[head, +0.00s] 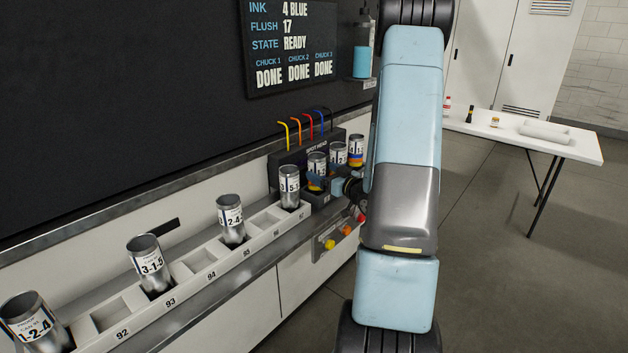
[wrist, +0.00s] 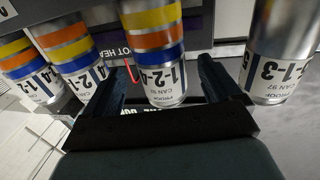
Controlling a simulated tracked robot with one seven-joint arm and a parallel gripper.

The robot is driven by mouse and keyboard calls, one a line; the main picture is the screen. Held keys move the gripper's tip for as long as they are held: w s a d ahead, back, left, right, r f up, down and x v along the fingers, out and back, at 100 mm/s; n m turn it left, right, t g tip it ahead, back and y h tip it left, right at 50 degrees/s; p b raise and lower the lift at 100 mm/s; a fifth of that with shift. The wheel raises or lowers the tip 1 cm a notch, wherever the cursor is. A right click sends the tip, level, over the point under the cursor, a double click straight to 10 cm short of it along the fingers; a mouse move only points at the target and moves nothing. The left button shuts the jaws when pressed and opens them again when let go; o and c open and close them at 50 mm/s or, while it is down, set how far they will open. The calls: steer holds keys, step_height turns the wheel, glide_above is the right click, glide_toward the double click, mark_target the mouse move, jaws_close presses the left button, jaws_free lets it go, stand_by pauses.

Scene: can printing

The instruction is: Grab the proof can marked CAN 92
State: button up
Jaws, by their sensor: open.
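In the wrist view the can marked CAN 92 (wrist: 165,82), reading 1-2-4 with yellow, orange and blue bands, stands between the two fingers of my open gripper (wrist: 158,80). Dark gaps show on both sides of it near the fingertips. In the head view it appears to be the nearest banded can (head: 317,160) at the spot head. My gripper (head: 322,183) is at that can there, partly hidden by my arm. Two other banded cans (wrist: 67,50) (wrist: 25,65) stand to the left in the wrist view.
A plain can marked CAN 97 (wrist: 275,60) stands close right of my gripper. The numbered rack (head: 195,285) holds several plain cans. The spot head (head: 285,160) with coloured tubes stands behind. A white table (head: 575,145) is at the right, with open floor before it.

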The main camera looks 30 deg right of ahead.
steer(key=w, duration=0.2)
steer(key=w+a, duration=0.1)
steer(key=w, duration=0.2)
steer(key=shift+a+r, duration=0.1)
steer(key=c, duration=1)
